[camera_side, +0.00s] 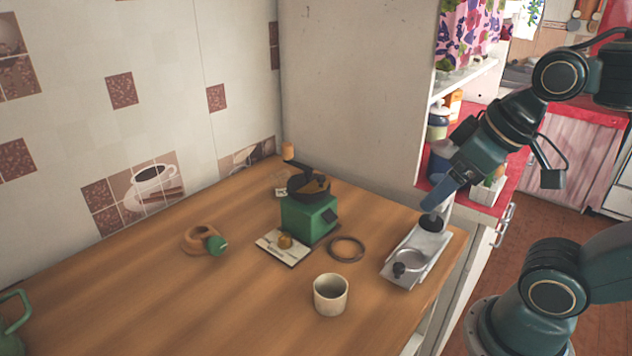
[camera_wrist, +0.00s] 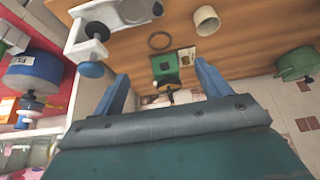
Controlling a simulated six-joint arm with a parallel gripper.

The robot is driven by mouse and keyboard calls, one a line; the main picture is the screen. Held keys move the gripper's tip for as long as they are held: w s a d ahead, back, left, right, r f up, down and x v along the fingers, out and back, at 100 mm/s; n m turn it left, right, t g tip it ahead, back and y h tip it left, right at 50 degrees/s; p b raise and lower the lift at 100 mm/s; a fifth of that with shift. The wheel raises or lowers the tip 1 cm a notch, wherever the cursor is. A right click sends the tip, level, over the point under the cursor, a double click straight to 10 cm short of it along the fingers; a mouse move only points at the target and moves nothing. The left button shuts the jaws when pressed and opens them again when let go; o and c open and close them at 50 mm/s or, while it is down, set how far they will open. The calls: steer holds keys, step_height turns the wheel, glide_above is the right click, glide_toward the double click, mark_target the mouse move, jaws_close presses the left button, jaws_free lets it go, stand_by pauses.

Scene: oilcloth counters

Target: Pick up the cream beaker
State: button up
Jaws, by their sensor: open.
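The cream beaker (camera_side: 330,296) stands upright on the wooden counter (camera_side: 140,300), towards its front edge. In the wrist view the beaker (camera_wrist: 206,21) is near the top, right of centre, beyond my fingertips. My gripper (camera_side: 432,203) is above the right end of the counter, up and right of the beaker and well apart from it. In the wrist view my gripper's (camera_wrist: 160,70) two blue fingers are spread with nothing held between them.
A grey metal device (camera_side: 418,255) with a black knob stands below my gripper. A dark ring (camera_side: 346,249) and a green grinder (camera_side: 308,218) with a crank lie behind the beaker. A brown ring-shaped object (camera_side: 203,240) lies left. Bare counter surrounds the beaker.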

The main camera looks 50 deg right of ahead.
steer(key=shift+w, duration=0.1)
steer(key=w+a+f+n+g+y, duration=0.2)
steer(key=w+n, duration=0.4)
steer(key=n, duration=0.3)
steer(key=w+a+f+n+g+y, duration=0.2)
steer(key=w+a+f+n+g, duration=0.2)
steer(key=n, duration=0.5)
steer(key=shift+w+a+f+n+y, duration=0.35)
steer(key=shift+w+a+f, duration=0.3)
steer(key=shift+w, duration=0.25)
glide_above(331, 288)
steer(key=s, duration=0.1)
steer(key=shift+s+f, duration=0.15)
steer(key=shift+f, duration=3.8)
steer(key=shift+a+f, duration=0.1)
steer(key=shift+x, duration=2.45)
